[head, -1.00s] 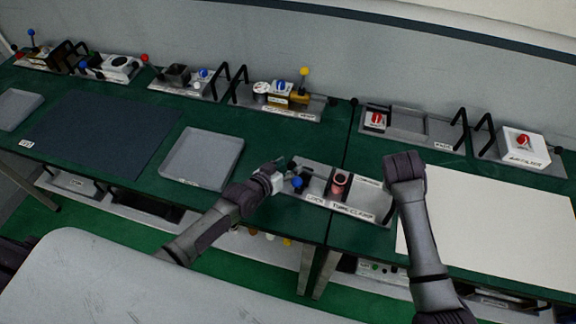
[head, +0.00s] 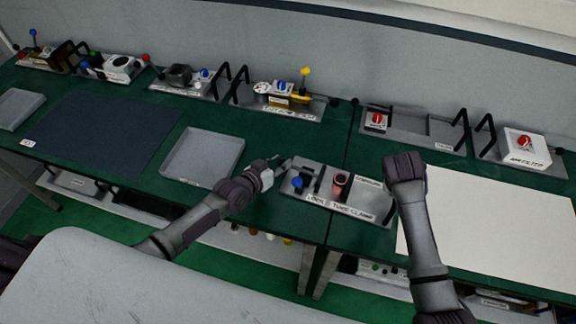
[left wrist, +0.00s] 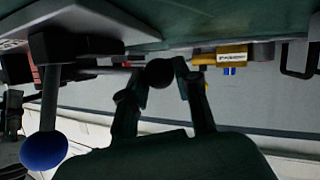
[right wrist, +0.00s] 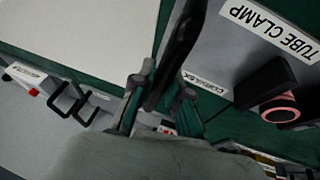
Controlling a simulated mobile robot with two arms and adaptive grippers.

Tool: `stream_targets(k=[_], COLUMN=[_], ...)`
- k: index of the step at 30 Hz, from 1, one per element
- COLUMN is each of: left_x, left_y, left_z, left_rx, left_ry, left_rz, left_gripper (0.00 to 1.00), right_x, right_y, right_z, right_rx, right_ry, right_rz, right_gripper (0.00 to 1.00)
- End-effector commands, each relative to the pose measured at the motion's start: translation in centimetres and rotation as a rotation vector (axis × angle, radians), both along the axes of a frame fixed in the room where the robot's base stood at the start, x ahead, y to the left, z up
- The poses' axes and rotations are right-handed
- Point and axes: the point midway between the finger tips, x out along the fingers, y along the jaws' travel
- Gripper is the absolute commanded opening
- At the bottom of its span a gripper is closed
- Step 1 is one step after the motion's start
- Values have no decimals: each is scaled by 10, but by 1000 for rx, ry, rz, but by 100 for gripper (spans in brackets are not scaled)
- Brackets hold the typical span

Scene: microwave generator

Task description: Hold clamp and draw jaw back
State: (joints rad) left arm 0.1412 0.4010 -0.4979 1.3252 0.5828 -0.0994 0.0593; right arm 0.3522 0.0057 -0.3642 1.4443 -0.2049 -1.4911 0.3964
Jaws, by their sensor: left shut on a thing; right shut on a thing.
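The tube clamp (head: 352,208) is a grey plate with a pink-ended round tube (head: 340,180) and a dark jaw (head: 319,181) left of it, with a gap between. A blue-balled lock lever (head: 297,182) stands at its left; the ball hangs large in the left wrist view (left wrist: 44,151). My left gripper (head: 281,163) is left of the clamp, shut on a black ball knob (left wrist: 160,73) on a rod. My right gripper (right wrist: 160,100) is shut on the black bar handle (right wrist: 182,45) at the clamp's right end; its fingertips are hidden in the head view.
A grey tray (head: 203,157) lies left of the clamp on the green bench (head: 262,215). A white board (head: 490,225) lies to the right. Several units with handles line the back, including one with a red knob (head: 376,120). A dark mat (head: 95,135) lies at left.

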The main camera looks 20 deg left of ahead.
Motion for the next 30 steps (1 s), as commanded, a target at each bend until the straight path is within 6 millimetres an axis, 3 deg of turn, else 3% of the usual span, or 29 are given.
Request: stream_targets(k=[1,3,13,14,18,30], left_x=[2,2,2,2,2,2], left_y=[13,20,25,25,25,21], left_z=[-1,-1,-1,-1,-1,-1], left_rx=[11,9,8,8,8,3], left_ry=[1,0,3,2,2,1], left_rz=[5,6,11,12,11,6], left_gripper=[0,0,0,36,57,57], right_x=[-4,-4,-4,-4,-3,-3], right_y=[-3,-4,-6,-7,-7,-6], right_z=[-6,-6,-6,-6,-6,-5], right_rx=[-7,-8,-12,-12,-13,-10], right_ry=[15,16,16,16,15,13], right_rz=[-4,-5,-7,-7,-10,-8], right_gripper=[0,0,0,0,0,0])
